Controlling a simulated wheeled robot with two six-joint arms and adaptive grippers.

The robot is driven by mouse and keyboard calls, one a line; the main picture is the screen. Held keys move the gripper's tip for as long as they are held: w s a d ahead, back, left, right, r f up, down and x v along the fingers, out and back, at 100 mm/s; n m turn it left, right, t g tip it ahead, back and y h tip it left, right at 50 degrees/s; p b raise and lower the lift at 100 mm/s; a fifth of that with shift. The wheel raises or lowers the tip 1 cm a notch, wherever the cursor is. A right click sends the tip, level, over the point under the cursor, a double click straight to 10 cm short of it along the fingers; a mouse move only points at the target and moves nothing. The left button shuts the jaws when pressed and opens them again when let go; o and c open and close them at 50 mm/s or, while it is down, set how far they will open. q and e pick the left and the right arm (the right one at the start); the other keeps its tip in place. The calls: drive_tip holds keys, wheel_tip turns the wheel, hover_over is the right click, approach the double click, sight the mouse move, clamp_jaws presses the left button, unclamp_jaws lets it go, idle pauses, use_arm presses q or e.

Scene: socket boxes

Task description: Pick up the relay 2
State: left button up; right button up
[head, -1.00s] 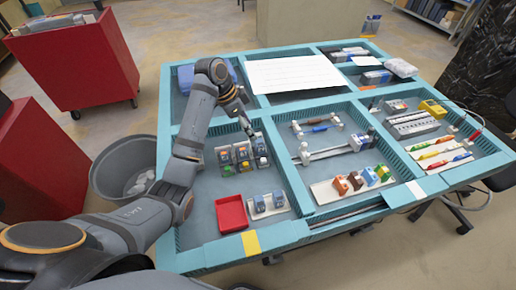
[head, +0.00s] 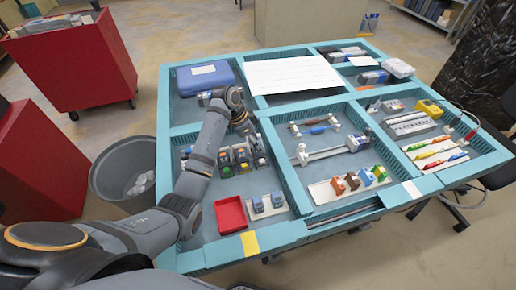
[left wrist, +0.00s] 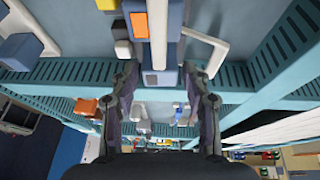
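Several small relay-like blocks (head: 243,160) stand in a group in the front-left compartment in the head view. I cannot tell which one is relay 2. Two more blue-grey blocks (head: 268,202) sit on a white holder in front. My left gripper (head: 254,138) is just above and behind the group, pointing down, its tips partly hard to make out. In the left wrist view the gripper (left wrist: 160,82) has its fingers apart, with a blue-grey block bearing an orange square (left wrist: 150,79) near the space between the tips. Contact is unclear. My right gripper is not in view.
A red tray (head: 231,215) lies left of the white holder. Teal dividers (head: 285,180) fence the compartment. A blue case (head: 206,78) lies in the back-left compartment. A bin (head: 124,170) stands left of the table.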

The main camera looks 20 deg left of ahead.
sight(261, 143)
use_arm(q)
clamp_jaws()
drive_tip(key=shift+r, duration=0.1)
drive_tip(key=shift+w+r, duration=0.1)
drive_tip(key=shift+r, duration=0.15)
wheel_tip(261, 143, up, 2)
drive_tip(key=shift+r+b, duration=0.2)
drive_tip(key=shift+b, duration=0.4)
drive_tip(key=s+d+r+p, duration=0.3)
drive_tip(key=s+r+p, duration=0.7)
drive_tip(key=s, duration=0.4)
drive_tip(key=shift+p, duration=0.45)
